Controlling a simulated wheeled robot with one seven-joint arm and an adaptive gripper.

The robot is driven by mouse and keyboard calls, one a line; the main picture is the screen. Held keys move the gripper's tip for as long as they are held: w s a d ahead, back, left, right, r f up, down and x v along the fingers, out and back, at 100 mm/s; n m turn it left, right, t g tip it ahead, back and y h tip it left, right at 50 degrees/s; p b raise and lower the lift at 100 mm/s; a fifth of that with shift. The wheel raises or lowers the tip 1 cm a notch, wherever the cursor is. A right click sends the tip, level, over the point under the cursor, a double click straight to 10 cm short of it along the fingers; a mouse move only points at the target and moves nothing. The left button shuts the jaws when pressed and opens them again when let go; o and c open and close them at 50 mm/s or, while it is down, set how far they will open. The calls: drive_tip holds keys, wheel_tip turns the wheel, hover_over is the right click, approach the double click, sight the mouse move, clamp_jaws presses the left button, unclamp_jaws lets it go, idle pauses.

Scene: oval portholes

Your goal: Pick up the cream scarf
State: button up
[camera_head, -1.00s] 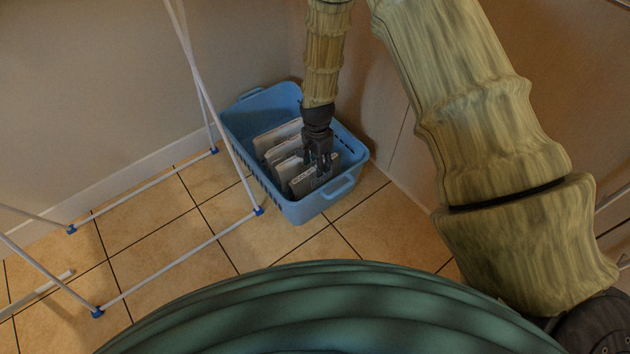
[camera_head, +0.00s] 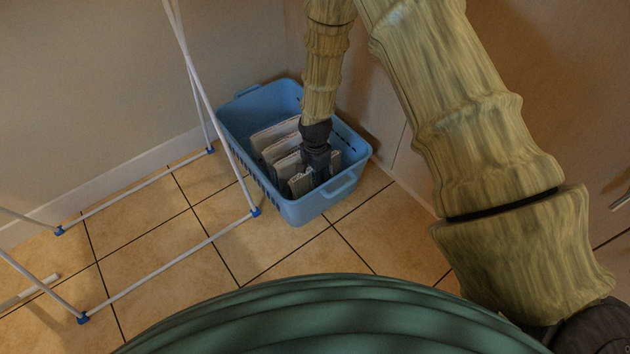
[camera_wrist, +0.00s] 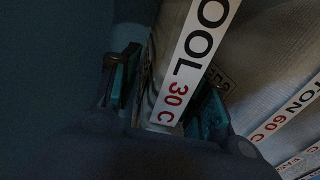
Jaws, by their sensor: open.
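My gripper (camera_head: 318,172) points down inside the blue basket, over the folded cloth nearest the basket's front right end. In the wrist view my gripper (camera_wrist: 166,88) is open, with one finger on each side of a pale folded cloth edge. That cloth carries a white label (camera_wrist: 196,48) reading "OOL 30 C", the first letter cut off. The same front cloth (camera_head: 299,185) looks pale cream or grey in the head view, partly hidden by my gripper. Its exact colour is hard to tell in the dim light, so I cannot be sure it is the cream scarf.
The blue basket (camera_head: 268,192) stands on the tiled floor by the wall. Other pale folded cloths (camera_head: 275,135) stand upright behind the front one; another label (camera_wrist: 290,115) reads "TON 60 C". A white drying rack (camera_head: 225,150) stands just left of the basket.

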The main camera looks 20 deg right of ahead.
drive_tip(key=c, duration=0.9)
